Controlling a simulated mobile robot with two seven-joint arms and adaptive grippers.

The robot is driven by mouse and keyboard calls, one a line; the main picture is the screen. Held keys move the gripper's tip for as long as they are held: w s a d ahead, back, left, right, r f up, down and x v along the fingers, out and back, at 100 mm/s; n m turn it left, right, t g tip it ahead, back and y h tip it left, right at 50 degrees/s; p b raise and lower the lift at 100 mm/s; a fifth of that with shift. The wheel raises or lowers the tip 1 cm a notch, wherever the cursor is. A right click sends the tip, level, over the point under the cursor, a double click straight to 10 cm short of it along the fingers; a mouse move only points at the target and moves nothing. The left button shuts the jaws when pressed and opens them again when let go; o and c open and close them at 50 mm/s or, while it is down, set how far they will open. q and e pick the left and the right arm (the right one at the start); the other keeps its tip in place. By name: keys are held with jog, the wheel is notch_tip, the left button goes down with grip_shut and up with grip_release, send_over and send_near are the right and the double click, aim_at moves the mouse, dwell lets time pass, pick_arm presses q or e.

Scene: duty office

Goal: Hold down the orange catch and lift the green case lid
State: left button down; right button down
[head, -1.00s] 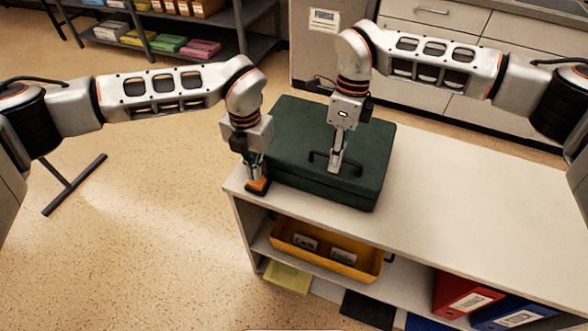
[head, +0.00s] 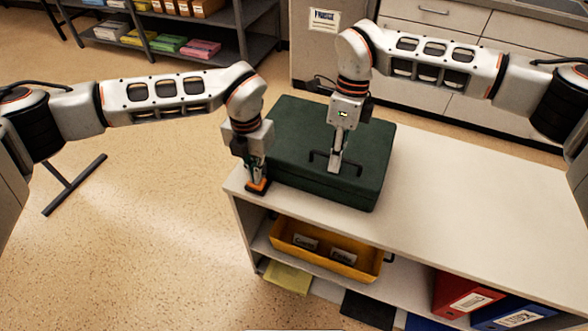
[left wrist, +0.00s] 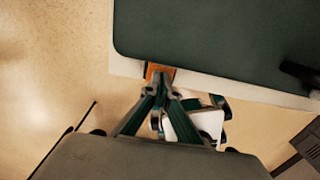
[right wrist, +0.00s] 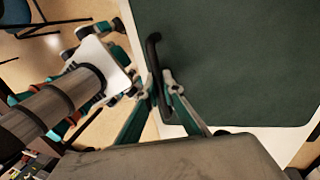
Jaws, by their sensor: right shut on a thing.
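The dark green case (head: 290,135) sits on the white counter with its lid (head: 375,150) down. A black bar handle (head: 318,156) stands on the lid near its front edge. My right gripper (head: 336,168) is shut on this handle; its fingertips (right wrist: 160,80) close around the bar in the right wrist view. The orange catch (head: 257,184) is on a dark base at the counter's left front corner, beside the case. My left gripper (head: 256,176) points down with its fingertips together on the catch, partly hiding it. The catch (left wrist: 153,68) also shows behind the fingertips in the left wrist view.
The counter top (head: 470,190) is clear to the right of the case. Below it are a yellow tray (head: 345,266) and red and blue binders (head: 465,292). A grey shelf rack (head: 235,40) stands at the back left. Open floor lies to the left.

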pick_arm(q)
jog(key=shift+f, duration=0.65)
pick_arm(e)
jog(key=shift+r, duration=0.1)
dwell(0.4)
jog(key=shift+w+r, duration=0.25)
jog(key=shift+r, duration=0.25)
jog(key=shift+d+r, duration=0.1)
jog(key=shift+r, duration=0.15)
jog(key=shift+w+d+r+g, duration=0.15)
jog(key=shift+w+r+g, duration=0.25)
jog(key=shift+r, duration=0.35)
dwell(0.4)
pick_arm(q)
jog(key=shift+r, duration=3.5)
jog(key=shift+s+a, duration=0.1)
jog(key=shift+s, duration=0.05)
jog(key=s+a, duration=0.3)
jog(key=s, duration=0.4)
